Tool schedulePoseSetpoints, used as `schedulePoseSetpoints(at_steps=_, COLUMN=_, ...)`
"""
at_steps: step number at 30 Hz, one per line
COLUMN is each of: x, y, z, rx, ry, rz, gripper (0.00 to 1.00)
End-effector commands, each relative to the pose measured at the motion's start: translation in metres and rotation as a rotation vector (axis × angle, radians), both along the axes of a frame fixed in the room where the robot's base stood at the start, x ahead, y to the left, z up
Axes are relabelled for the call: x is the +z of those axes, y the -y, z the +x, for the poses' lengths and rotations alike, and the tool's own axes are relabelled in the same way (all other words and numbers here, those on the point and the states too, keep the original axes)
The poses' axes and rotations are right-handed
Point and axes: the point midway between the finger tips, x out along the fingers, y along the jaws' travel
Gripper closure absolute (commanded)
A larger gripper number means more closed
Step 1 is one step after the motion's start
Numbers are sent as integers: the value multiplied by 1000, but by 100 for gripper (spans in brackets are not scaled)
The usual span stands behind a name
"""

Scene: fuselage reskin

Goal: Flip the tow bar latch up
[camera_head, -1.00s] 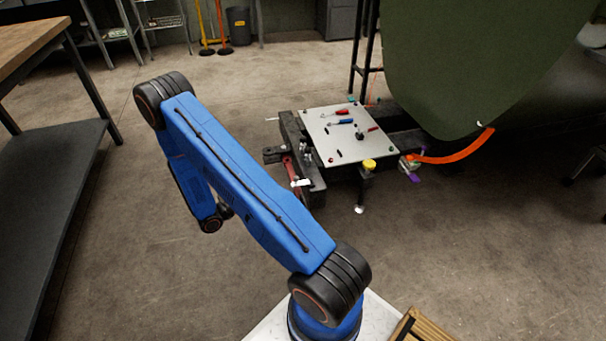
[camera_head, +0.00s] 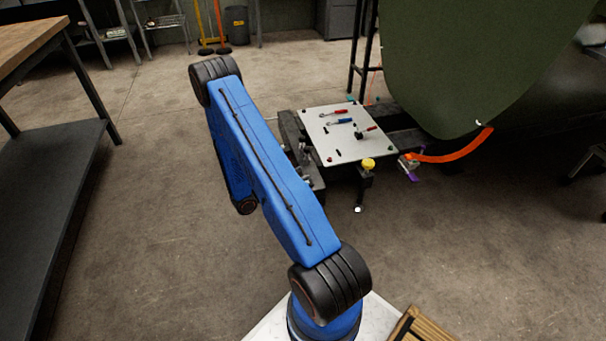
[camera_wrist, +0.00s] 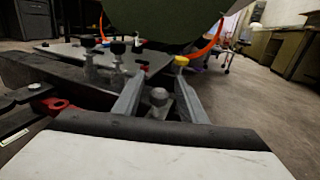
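In the wrist view my gripper (camera_wrist: 158,74) is open, with its two grey fingers spread. A rounded grey knob (camera_wrist: 159,97) shows between the fingers, and I cannot tell whether they touch it. The dark tow bar frame (camera_wrist: 40,72) runs across the left of this view. A red part with a hole (camera_wrist: 50,105) is at its near left. I cannot tell for certain which part is the latch. In the head view my blue arm covers the near left end of the tow bar and hides my gripper.
A grey plate (camera_head: 352,150) with screwdrivers lies on the frame. A yellow knob (camera_head: 368,164) stands at its front edge, also in the wrist view (camera_wrist: 181,61). An orange strip (camera_head: 455,157) and the green fuselage (camera_head: 460,60) are to the right.

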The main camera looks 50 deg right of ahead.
Motion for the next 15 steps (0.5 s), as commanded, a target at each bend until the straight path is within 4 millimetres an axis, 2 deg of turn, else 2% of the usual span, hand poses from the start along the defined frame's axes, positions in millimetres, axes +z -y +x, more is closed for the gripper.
schedulePoseSetpoints(at_steps=6, x=0, y=19, z=-4, rx=0, ry=0, rz=0, gripper=62)
schedulePoseSetpoints(at_steps=15, x=0, y=24, z=-6, rx=0, ry=0, rz=0, gripper=62)
